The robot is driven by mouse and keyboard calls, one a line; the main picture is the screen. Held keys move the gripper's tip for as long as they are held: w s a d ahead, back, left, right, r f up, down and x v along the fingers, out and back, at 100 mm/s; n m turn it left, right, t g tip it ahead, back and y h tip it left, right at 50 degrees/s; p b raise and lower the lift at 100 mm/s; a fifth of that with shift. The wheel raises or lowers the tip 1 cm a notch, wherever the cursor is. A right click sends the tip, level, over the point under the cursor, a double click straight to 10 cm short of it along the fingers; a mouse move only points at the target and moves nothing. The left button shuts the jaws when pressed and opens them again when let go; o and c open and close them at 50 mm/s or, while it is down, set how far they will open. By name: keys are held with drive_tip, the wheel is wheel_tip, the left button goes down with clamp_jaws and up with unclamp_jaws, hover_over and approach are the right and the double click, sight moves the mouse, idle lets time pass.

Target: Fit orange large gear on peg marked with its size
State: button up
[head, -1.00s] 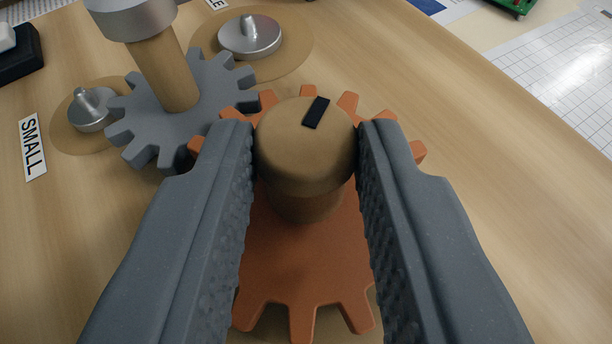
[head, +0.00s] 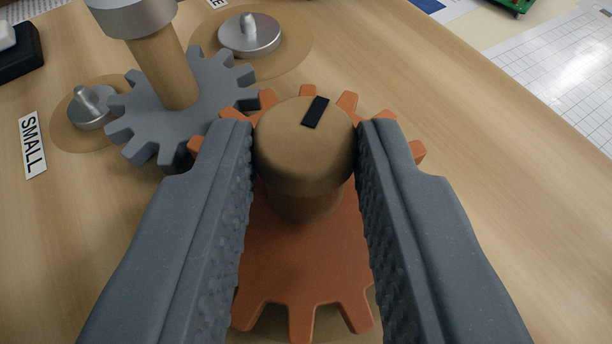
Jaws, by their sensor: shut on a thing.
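The orange large gear (head: 300,265) is at the centre of the head view, with a wooden knob (head: 295,150) standing up from its middle. A short black mark lies on the knob's top. My gripper (head: 306,145) is shut on this knob, one finger on each side. The gear's teeth show beyond and below the fingers. Whatever is under the gear is hidden, so I cannot tell whether it sits on a peg or how high it is.
A grey gear (head: 175,105) with a wooden handle stands at upper left, close to the orange teeth. Metal pegs (head: 88,108) and (head: 250,35) stand on round tan discs. A label (head: 32,145) reads SMALL. The board to the right is bare.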

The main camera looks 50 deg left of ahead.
drive_tip(key=shift+p, duration=0.4)
drive_tip(key=shift+f, duration=0.5)
idle(0.4)
drive_tip(key=o, duration=0.7)
drive_tip(key=shift+s+d, duration=0.1)
drive_tip(key=shift+p+v, duration=1.35)
drive_tip(key=shift+v, duration=1.2)
drive_tip(key=shift+p+v, duration=1.6)
drive_tip(key=shift+v, duration=1.25)
drive_tip(key=shift+r, duration=0.1)
